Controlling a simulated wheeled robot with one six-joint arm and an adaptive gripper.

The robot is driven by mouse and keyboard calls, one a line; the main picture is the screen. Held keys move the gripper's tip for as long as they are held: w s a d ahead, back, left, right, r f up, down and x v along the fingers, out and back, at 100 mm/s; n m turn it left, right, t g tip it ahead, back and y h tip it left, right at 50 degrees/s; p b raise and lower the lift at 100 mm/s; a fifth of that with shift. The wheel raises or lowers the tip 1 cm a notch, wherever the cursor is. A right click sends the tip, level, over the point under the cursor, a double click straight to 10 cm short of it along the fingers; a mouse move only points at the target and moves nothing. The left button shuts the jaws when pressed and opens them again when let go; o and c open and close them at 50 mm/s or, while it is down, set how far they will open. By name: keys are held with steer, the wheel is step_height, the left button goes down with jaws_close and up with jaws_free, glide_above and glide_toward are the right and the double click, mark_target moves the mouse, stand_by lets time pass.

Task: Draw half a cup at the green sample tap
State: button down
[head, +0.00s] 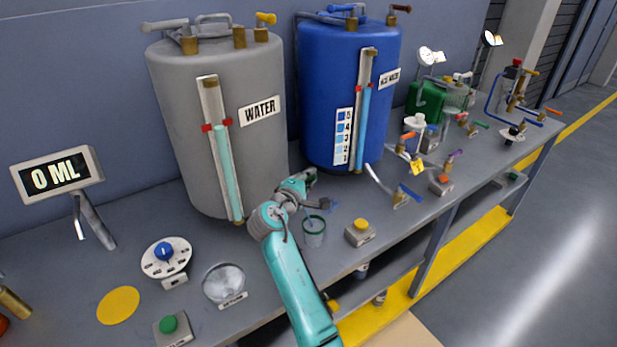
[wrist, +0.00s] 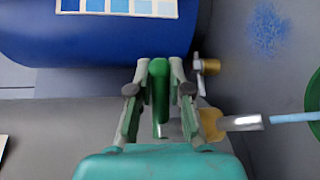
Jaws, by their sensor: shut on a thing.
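My gripper (head: 303,186) is low in front of the gap between the grey and blue tanks. In the wrist view, my gripper (wrist: 159,95) is shut on the green tap handle (wrist: 159,88), which stands between its fingers. The tap's brass body and silver spout (wrist: 243,124) show just right of the fingers. A light blue stream (wrist: 290,117) leaves the spout toward a green-rimmed cup (wrist: 314,92) at the right edge. In the head view, the cup (head: 314,234) stands upright on the bench below my gripper. Its fill level is hard to tell.
The grey WATER tank (head: 222,120) and blue tank (head: 342,90) stand close behind. A yellow-button box (head: 360,232) is right of the cup. A display (head: 56,177) reads 0 ML. A dial (head: 165,256) and a glass dish (head: 223,282) stand left of my arm.

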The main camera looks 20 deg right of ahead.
steer(key=c, duration=1.1)
jaws_free()
steer(key=v, duration=1.2)
